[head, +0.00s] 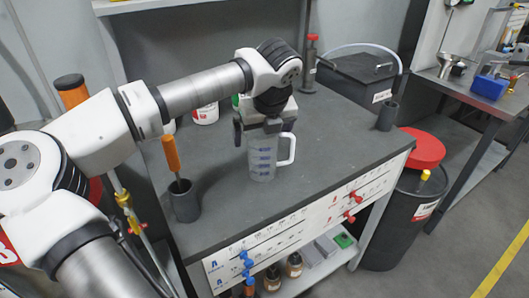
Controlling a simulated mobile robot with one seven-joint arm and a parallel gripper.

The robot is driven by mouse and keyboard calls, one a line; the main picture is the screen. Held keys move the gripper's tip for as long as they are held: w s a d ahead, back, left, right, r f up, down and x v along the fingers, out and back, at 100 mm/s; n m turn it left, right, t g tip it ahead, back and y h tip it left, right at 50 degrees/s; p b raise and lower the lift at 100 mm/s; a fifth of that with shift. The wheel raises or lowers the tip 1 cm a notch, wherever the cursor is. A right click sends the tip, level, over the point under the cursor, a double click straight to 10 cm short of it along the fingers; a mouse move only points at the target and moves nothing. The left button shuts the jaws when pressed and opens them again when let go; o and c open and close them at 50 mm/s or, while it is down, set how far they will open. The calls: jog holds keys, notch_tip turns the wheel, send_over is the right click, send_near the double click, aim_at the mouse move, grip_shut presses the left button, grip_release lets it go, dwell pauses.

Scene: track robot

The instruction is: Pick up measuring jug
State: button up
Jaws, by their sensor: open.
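The measuring jug (262,160) is a clear, upright jug with blue markings and a white handle on its right side. It stands on the dark grey top of a workbench (225,215). My gripper (260,127) points down right at the top of the jug, with its fingers at the rim. It is open. The gripper body hides part of the jug's upper edge, and I cannot tell whether the fingers touch it.
A dark cup (184,203) with an orange-handled tool (171,155) stands left of the jug. A small dark cylinder (387,116) stands near the right edge. A black lidded box (357,78) is behind. The bench top around the jug is clear.

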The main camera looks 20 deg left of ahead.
jog(key=shift+c, duration=0.5)
jog(key=c, duration=1.3)
jog(key=shift+r, duration=0.15)
